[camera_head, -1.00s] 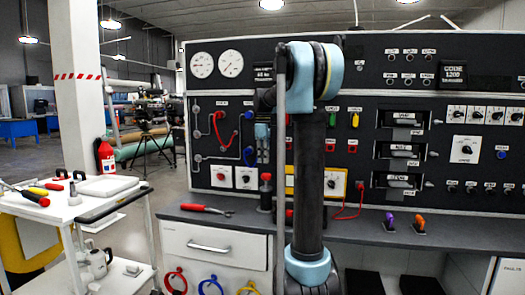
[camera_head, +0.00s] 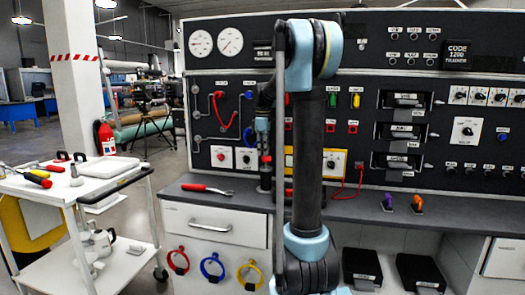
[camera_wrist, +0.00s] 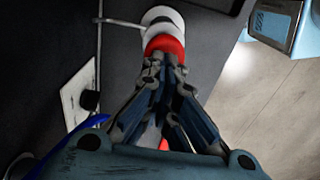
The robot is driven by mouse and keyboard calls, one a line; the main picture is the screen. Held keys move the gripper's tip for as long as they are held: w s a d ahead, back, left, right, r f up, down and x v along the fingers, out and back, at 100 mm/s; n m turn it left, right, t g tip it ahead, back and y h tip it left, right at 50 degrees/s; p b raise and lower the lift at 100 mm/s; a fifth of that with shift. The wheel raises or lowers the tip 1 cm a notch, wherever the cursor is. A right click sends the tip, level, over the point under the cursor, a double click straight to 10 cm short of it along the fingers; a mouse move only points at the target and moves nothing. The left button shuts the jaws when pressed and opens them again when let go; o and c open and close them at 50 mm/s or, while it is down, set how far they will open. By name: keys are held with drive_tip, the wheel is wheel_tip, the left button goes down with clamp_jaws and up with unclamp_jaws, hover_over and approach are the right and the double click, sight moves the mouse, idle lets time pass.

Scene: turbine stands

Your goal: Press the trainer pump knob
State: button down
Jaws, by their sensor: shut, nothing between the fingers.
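The trainer pump knob seems to be the red cap (camera_head: 266,159) on a dark upright post on the bench, close to my arm in the head view. In the wrist view the red cap (camera_wrist: 165,45) is just beyond my fingertips, with a pale round part behind it. My gripper (camera_wrist: 167,66) is shut and empty, its fingertips together over the near edge of the cap. I cannot tell whether they touch it. In the head view my gripper (camera_head: 262,138) is partly hidden beside my arm, just above the cap.
The dark trainer panel (camera_head: 350,105) with knobs, gauges and cables rises behind the bench (camera_head: 345,199). Red-handled pliers (camera_head: 207,189) lie left of the post. Purple (camera_head: 388,201) and orange (camera_head: 417,203) handled items stand to the right. A white cart (camera_head: 130,172) stands at left.

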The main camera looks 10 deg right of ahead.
drive_tip(key=shift+s+f, duration=0.1)
drive_tip(key=shift+f, duration=1.15)
wheel_tip(320, 180, up, 14)
idle(0.8)
drive_tip(key=shift+r, duration=0.1)
idle(0.3)
wheel_tip(320, 180, up, 4)
drive_tip(key=shift+f, duration=0.25)
drive_tip(key=shift+f, duration=0.1)
